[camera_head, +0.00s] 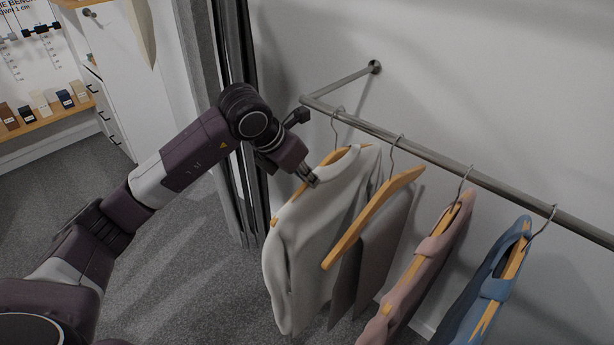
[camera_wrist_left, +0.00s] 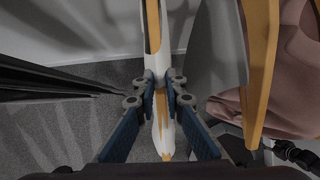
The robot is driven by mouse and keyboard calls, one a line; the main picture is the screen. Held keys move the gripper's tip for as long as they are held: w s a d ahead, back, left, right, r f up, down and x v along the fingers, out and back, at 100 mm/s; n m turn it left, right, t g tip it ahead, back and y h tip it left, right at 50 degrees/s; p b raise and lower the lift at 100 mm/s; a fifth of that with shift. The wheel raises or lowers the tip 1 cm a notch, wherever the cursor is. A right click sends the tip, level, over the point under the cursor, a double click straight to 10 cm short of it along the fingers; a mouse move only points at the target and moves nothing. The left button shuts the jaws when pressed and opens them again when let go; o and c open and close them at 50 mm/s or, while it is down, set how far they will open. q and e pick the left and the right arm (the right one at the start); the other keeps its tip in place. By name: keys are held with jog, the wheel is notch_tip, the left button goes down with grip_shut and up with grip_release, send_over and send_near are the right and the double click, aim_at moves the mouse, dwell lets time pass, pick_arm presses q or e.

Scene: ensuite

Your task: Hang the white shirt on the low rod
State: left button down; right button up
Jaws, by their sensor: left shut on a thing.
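The white shirt (camera_head: 319,235) hangs on a wooden hanger (camera_head: 338,156) near the left end of the low rod (camera_head: 420,153). Its metal hook (camera_head: 335,124) reaches up to the rod and appears to be over it; exact contact is hard to tell. My left gripper (camera_head: 309,180) is shut at the shirt's near shoulder. The left wrist view shows the fingers (camera_wrist_left: 160,84) on both sides of the hanger and white cloth (camera_wrist_left: 157,110).
To the right on the rod hang grey trousers (camera_head: 384,240) on a wooden hanger, a pink garment (camera_head: 428,262) and a blue garment (camera_head: 490,290). The rod's wall bracket (camera_head: 374,67) is behind. Dark vertical panels (camera_head: 235,60) stand left of the rod. Grey carpet (camera_head: 190,270) is clear.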

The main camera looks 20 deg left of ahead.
pick_arm(q)
jog(key=shift+r, duration=0.1)
jog(key=c, duration=2)
grip_release()
jog(key=shift+o, duration=0.3)
